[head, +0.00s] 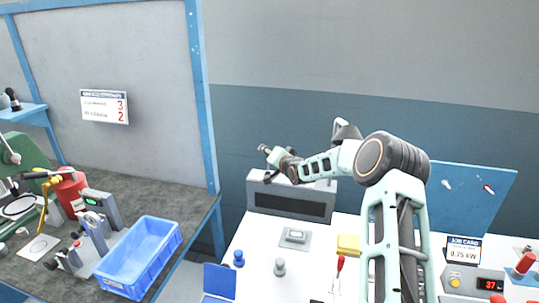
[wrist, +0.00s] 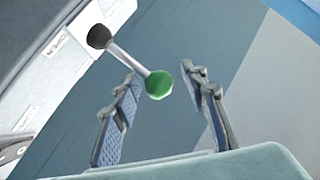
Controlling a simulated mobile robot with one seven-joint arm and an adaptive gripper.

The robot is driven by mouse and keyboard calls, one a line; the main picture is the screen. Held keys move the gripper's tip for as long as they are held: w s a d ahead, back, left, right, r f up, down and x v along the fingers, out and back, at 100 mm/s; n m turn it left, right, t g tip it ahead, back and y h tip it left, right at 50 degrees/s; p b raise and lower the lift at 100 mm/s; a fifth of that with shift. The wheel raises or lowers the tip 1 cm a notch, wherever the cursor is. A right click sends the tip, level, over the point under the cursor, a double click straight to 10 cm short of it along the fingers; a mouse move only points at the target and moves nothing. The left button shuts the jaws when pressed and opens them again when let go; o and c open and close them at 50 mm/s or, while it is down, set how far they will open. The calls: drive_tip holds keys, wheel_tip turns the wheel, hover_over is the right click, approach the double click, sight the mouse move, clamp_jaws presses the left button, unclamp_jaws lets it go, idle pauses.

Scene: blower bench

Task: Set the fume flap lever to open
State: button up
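The lever shows in the wrist view as a metal rod with a green ball knob (wrist: 158,85) and a dark round pivot at its upper-left end. I take it for the fume flap lever. My gripper (wrist: 161,76) is open, with one finger on each side of the knob. The knob sits near the fingertips, and I see gaps on both sides. In the head view my gripper (head: 271,156) is over the grey slotted unit (head: 290,204) at the back of the white bench. I cannot make out the lever clearly there.
A blue bin (head: 140,257) stands on the dark bench at left. On the white bench are a grey plate (head: 295,238), a yellow block (head: 348,244), a red-handled screwdriver (head: 340,264) and a job card (head: 464,250). A blue tool board (head: 470,205) stands behind.

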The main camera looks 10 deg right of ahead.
clamp_jaws()
idle(0.3)
drive_tip(key=shift+s+f+b, duration=0.2)
drive_tip(key=shift+f+b, duration=0.05)
drive_tip(key=shift+b, duration=1)
drive_tip(key=shift+s+a+t+b, duration=0.1)
drive_tip(key=shift+t+b, duration=0.2)
drive_tip(key=shift+b, duration=0.4)
drive_tip(key=b, duration=0.3)
drive_tip(key=s+n+t+b, duration=0.1)
drive_tip(key=b, duration=0.2)
drive_tip(key=shift+s+a+f+t, duration=0.1)
drive_tip(key=shift+a+f+t, duration=0.05)
drive_tip(key=shift+a+t, duration=0.15)
drive_tip(key=s+n+t+b, duration=0.1)
drive_tip(key=b, duration=0.6)
drive_tip(key=s+a+n+t+b, duration=0.1)
drive_tip(key=t+b, duration=0.1)
drive_tip(key=b, duration=0.5)
drive_tip(key=shift+s+n+y, duration=0.35)
drive_tip(key=shift+n+y, duration=0.05)
drive_tip(key=t+b, duration=0.1)
drive_tip(key=b, duration=0.2)
drive_tip(key=shift+s+a+n+y, duration=0.1)
drive_tip(key=shift+s+n+y, duration=0.2)
drive_tip(key=shift+n, duration=0.1)
drive_tip(key=shift+r+b, duration=0.25)
drive_tip(key=shift+b, duration=0.1)
